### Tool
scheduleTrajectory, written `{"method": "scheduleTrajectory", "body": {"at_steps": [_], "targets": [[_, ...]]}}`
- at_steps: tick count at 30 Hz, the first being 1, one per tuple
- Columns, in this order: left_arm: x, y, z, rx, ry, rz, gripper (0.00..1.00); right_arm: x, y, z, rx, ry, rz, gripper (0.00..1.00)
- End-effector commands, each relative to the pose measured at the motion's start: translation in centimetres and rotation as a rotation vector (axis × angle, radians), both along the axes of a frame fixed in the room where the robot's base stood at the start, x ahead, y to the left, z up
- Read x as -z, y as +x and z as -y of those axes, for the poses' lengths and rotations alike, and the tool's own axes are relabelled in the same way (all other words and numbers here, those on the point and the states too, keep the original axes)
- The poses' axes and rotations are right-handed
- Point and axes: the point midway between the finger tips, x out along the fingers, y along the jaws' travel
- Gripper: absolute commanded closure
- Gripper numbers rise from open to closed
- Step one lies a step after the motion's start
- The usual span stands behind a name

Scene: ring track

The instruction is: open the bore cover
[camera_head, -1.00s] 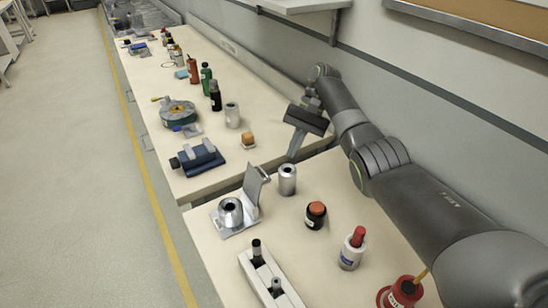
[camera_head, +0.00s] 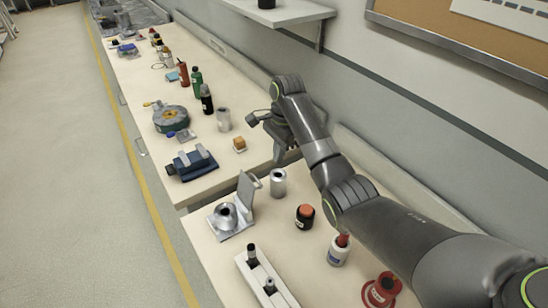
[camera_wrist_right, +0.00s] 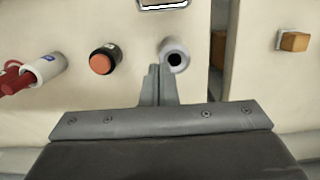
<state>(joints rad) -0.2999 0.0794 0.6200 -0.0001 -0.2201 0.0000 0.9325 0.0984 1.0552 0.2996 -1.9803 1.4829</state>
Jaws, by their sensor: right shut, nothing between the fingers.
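The bore fixture is a silver metal base (camera_head: 224,235) with a round bore (camera_head: 224,214) at the left edge of the near bench. Its cover (camera_head: 247,190) is a grey hinged plate standing up at the bore's right side, swung clear, so the bore's mouth shows. My right gripper (camera_head: 281,158) is above the bench, behind and right of the cover and apart from it. In the right wrist view its fingers (camera_wrist_right: 158,78) are shut and empty. A small metal edge (camera_wrist_right: 163,5), perhaps of the cover, shows at that view's top. My left gripper is out of view.
A silver cylinder (camera_head: 278,183) stands close by my right fingers. An orange cube (camera_head: 239,144) sits on the far bench.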

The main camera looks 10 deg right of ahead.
Motion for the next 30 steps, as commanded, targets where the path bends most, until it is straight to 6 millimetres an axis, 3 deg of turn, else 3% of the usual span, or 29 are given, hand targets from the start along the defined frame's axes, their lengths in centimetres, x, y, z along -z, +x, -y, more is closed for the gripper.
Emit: {"method": "scheduleTrajectory", "body": {"at_steps": [11,13,18,30], "targets": [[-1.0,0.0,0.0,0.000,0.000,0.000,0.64,8.0,-0.5,-0.9,-0.004,0.001,-0.005,1.00],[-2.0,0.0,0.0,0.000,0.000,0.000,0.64,6.8,-0.7,-2.2,-0.007,0.003,0.001,1.00],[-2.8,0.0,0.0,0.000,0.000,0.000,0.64,6.2,-1.4,-3.7,-0.005,0.002,0.000,1.00],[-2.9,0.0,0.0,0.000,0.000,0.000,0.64,6.1,-1.6,-4.3,-0.003,0.001,-0.001,1.00]]}}
